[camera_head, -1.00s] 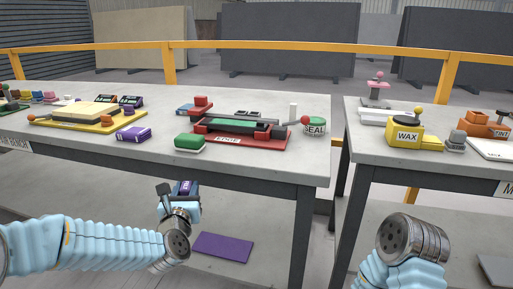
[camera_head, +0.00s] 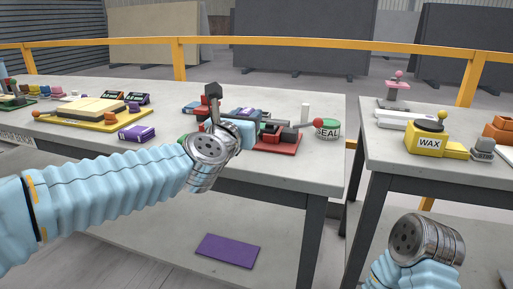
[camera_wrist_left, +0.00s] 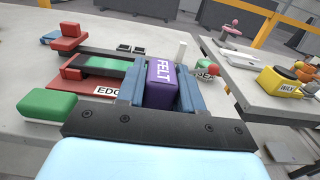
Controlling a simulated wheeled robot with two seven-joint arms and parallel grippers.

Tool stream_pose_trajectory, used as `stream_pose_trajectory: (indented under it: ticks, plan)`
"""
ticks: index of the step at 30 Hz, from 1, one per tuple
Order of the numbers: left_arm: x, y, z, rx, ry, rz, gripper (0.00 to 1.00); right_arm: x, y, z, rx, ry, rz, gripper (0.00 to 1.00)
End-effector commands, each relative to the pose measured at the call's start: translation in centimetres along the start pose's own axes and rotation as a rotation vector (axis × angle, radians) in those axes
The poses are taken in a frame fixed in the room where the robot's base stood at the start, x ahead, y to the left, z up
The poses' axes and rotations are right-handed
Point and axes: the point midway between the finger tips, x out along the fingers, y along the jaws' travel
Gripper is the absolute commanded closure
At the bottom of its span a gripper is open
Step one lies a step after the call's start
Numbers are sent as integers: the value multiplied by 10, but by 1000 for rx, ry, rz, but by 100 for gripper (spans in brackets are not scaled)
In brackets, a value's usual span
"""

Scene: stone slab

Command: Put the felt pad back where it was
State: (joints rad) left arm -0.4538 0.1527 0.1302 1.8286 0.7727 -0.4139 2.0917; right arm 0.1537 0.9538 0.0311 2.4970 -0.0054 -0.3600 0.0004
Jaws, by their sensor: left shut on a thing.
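The felt pad is a purple block lettered FELT (camera_wrist_left: 160,84). My left gripper (camera_wrist_left: 162,72) is shut on it, a blue finger at each side. In the head view the left gripper (camera_head: 240,130) is in front of the red EDGE machine (camera_head: 277,147) and hides much of it; the pad is hard to make out there. In the left wrist view the EDGE machine (camera_wrist_left: 80,84) lies beyond and left of the pad. A flat purple mat (camera_head: 228,250) lies on the lower shelf. My right gripper does not show, only its wrist.
The table holds a green block (camera_wrist_left: 45,106), a round SEAL tin (camera_head: 327,128), another purple block (camera_head: 136,133) and a yellow-based board (camera_head: 84,112). A second table at right holds a yellow WAX tool (camera_head: 428,140). A gap separates the tables.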

Motion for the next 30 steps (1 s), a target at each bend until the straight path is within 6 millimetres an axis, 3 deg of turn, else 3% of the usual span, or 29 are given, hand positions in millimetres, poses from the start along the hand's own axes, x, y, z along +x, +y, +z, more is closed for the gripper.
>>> stream_pose_trajectory:
  ticks: [1, 6, 11, 17, 29, 30]
  plan:
    - [8, -2, -17, 1, 5, -1, 100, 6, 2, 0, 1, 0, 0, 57]
    - [28, -7, -38, 1, 2, 0, 100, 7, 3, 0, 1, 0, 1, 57]
    - [37, -9, -49, 0, 2, 1, 100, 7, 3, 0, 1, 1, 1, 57]
    - [41, -10, -79, 0, 2, 1, 100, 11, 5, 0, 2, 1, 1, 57]
    - [40, -10, -86, 0, 0, 0, 100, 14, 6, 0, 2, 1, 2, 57]
    - [40, -10, -86, 0, 0, 0, 62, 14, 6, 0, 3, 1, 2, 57]
